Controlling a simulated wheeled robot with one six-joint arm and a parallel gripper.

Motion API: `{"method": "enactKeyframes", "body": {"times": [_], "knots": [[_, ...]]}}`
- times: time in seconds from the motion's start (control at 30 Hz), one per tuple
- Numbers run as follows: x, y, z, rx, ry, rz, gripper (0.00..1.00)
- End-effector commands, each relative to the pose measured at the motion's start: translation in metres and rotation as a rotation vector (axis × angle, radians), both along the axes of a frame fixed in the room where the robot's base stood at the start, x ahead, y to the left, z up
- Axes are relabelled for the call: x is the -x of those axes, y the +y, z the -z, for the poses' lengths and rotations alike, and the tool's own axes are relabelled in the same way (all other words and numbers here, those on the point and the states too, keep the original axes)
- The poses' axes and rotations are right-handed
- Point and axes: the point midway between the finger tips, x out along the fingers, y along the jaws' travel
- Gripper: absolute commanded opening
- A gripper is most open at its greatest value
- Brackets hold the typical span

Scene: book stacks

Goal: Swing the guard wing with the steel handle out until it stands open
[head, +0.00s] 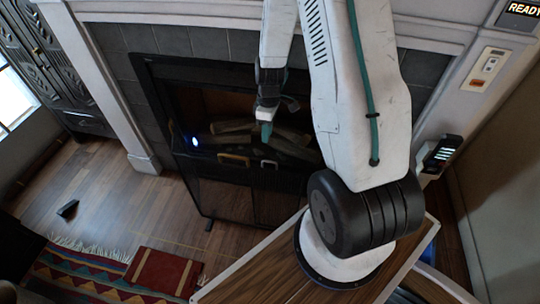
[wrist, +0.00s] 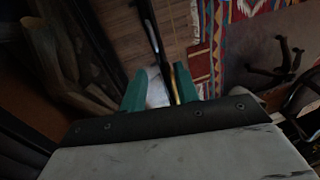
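A dark mesh fireplace guard (head: 225,198) stands in front of the hearth, with its wings side by side. A brass-coloured handle (head: 235,159) sits at the top of the left wing. A smaller greyish handle (head: 269,164), apparently the steel one, sits to its right. My gripper (head: 266,135) points down, just above the greyish handle in the head view. In the wrist view, its green fingertips (wrist: 159,88) are apart. A pale grey surface and a thin brassy strip show between them; I cannot tell whether either touches a finger.
Logs (head: 285,140) lie in the hearth behind the guard. A patterned rug (head: 85,272) lies nearer. A wood-topped surface (head: 255,280) is at the lower right.

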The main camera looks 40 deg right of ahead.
Motion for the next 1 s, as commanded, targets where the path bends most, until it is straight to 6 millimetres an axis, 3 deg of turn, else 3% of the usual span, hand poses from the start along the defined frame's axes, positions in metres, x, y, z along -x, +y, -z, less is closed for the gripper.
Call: {"method": "enactKeyframes", "body": {"times": [0.1, 0.63, 0.8, 1.0], "knots": [[0.003, -0.008, 0.027, -0.01, 0.008, -0.024, 0.31], [0.012, -0.001, 0.099, -0.016, 0.011, -0.04, 0.31], [0.013, 0.001, 0.112, -0.014, 0.008, -0.039, 0.31], [0.014, 0.001, 0.114, -0.013, 0.008, -0.04, 0.31]]}}
